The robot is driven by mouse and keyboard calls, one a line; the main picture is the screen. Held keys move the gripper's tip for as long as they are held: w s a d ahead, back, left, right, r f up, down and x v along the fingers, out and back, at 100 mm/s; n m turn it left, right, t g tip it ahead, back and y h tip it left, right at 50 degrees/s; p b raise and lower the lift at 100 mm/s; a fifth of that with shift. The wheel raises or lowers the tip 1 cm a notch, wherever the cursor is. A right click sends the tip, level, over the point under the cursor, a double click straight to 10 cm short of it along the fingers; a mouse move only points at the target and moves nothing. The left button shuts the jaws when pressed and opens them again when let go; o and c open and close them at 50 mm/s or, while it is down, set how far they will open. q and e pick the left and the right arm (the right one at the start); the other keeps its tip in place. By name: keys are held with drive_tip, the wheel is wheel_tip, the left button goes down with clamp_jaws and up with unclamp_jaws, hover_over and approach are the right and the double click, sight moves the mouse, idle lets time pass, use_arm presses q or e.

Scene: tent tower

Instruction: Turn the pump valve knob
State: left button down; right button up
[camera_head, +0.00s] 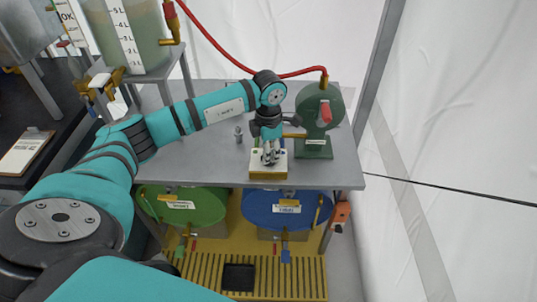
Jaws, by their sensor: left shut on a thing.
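A green pump (320,112) with a red part on its front stands at the right end of the grey metal table. A cream box (268,170) with a yellow front sits near the table's front edge, left of the pump. My left gripper (270,158) points down over this box and is shut on a small part at its top, which looks like the knob. The fingers mostly hide that part, so I cannot tell how it is turned. My right gripper is not in view.
The grey table (205,160) has free room left of the box. A small grey object (238,134) stands on it. A green drum (200,208) and a blue drum (268,213) lie below. A red hose (212,42) runs to the pump. A clear tank (135,40) stands upper left.

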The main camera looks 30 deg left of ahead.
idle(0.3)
use_arm(q)
drive_tip(key=c, duration=1.4)
unclamp_jaws()
drive_tip(key=shift+o, duration=0.2)
drive_tip(key=shift+r, duration=0.1)
wheel_tip(320, 180, up, 12)
